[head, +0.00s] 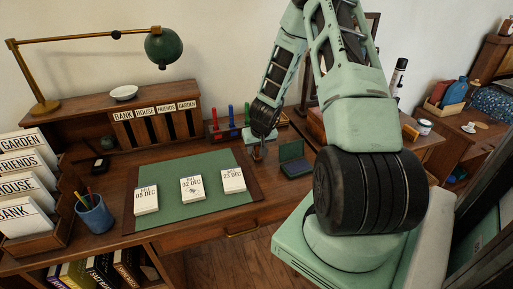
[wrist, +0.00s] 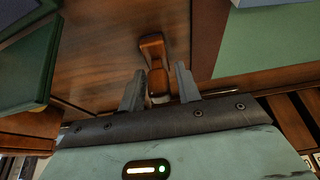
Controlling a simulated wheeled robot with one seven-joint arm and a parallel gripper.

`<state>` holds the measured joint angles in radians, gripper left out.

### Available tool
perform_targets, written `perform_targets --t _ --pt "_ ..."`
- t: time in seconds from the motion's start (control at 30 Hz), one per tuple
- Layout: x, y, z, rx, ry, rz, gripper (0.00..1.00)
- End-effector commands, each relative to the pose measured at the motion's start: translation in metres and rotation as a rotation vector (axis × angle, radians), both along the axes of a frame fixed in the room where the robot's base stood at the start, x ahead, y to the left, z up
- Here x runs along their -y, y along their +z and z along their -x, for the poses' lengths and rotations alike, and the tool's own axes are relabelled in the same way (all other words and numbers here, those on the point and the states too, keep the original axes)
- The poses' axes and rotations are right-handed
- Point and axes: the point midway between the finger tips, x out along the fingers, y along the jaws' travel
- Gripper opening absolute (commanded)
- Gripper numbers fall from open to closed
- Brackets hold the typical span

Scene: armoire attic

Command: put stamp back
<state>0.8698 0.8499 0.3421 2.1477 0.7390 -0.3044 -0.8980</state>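A small wooden stamp (head: 258,154) is at the right end of the desk, between the green mat and the open dark-green ink pad (head: 292,160). In the wrist view the stamp (wrist: 152,50) shows a brown wooden body reaching down between my fingers. My gripper (wrist: 160,85) points down, one finger on each side of the stamp. A narrow gap seems to show at the right finger. In the head view my gripper (head: 261,140) is low over the desk and partly hides the stamp. The stamp's underside is hidden.
A rack with red, blue and green upright items (head: 231,117) stands behind my gripper. The green desk mat (head: 200,230) carries three date cards (head: 191,189). A pen cup (head: 95,214) and letter sorter (head: 40,240) are at left. Labelled slots (head: 155,128) line the back.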

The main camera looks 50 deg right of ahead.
Motion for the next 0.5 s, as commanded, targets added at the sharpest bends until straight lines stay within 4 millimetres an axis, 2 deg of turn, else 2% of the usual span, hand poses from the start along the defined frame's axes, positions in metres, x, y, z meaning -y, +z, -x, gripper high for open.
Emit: perform_targets --t 0.33,0.5 --pt "0.000 0.002 0.000 0.000 -0.001 0.000 0.45" --pt "-0.002 0.016 0.003 0.001 0.002 0.004 0.45"
